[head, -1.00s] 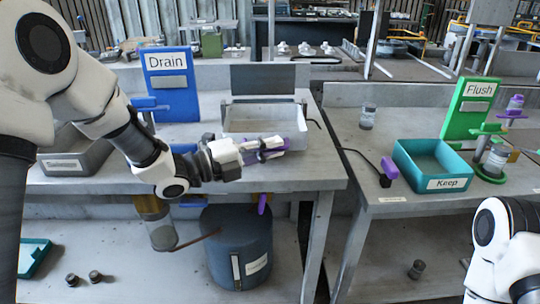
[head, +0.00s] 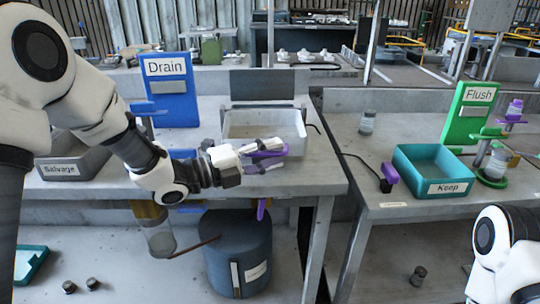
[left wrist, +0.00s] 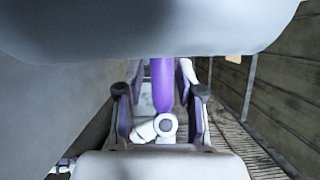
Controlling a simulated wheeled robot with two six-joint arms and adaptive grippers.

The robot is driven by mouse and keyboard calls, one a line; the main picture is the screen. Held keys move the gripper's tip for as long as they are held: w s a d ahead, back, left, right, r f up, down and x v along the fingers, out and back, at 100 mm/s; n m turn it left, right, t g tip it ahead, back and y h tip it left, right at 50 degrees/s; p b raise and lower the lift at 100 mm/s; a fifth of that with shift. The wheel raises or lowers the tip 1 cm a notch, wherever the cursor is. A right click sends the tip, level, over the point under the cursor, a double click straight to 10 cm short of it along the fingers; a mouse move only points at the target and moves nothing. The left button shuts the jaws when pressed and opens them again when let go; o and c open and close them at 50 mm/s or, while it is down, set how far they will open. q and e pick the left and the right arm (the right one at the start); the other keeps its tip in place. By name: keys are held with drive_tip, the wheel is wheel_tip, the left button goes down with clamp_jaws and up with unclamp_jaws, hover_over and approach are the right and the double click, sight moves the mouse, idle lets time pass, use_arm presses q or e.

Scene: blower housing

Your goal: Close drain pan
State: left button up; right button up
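A pale grey open pan (head: 292,142) sits on the left bench below the Drain sign, with a dark upright panel (head: 268,85) behind it. I take it for the drain pan. My left gripper (head: 268,158) is in front of the pan, at the bench's front edge, with white and purple fingers apart. In the left wrist view, a purple bar (left wrist: 162,85) shows between the spread fingers (left wrist: 162,112), with gaps on both sides. A purple handle (head: 262,208) hangs below the bench edge. My right arm shows at lower right; its gripper is out of frame.
A Salvage bin (head: 60,170) stands left and a blue Drain sign (head: 172,90) behind. A blue-grey drum (head: 238,250) and hanging jar (head: 160,238) are below. A teal Keep bin (head: 446,187) and green Flush stand (head: 470,110) are on the right bench.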

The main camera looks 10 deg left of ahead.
use_arm(q)
drive_tip(key=o, duration=0.7)
drive_tip(key=r, duration=0.6)
drive_tip(key=w+r, duration=0.1)
drive_tip(key=r, duration=0.2)
drive_tip(key=shift+r, duration=0.25)
drive_tip(key=shift+w+r, duration=0.2)
drive_tip(key=shift+w, duration=0.05)
drive_tip(key=f, duration=0.1)
drive_tip(key=s+f, duration=0.1)
drive_tip(key=f, duration=0.1)
drive_tip(key=shift+s+d+f+n+g+y, duration=0.2)
drive_tip(key=shift+d+n+g+y, duration=0.05)
drive_tip(key=shift+n+g+y, duration=0.05)
drive_tip(key=shift+c, duration=0.3)
drive_tip(key=shift+s+a+f, duration=0.1)
drive_tip(key=shift+s+a, duration=0.4)
drive_tip(key=shift+a, duration=0.05)
drive_tip(key=shift+c, duration=0.4)
drive_tip(key=shift+v, duration=1.15)
drive_tip(key=shift+c, duration=0.6)
drive_tip(key=v, duration=0.3)
drive_tip(key=shift+s+f, duration=0.1)
drive_tip(key=shift+s, duration=0.4)
drive_tip(key=c, duration=0.4)
drive_tip(key=shift+s+a+f+p, duration=0.3)
drive_tip(key=shift+s+a+f, duration=0.15)
drive_tip(key=shift+s+a, duration=0.3)
drive_tip(key=shift+c, duration=0.2)
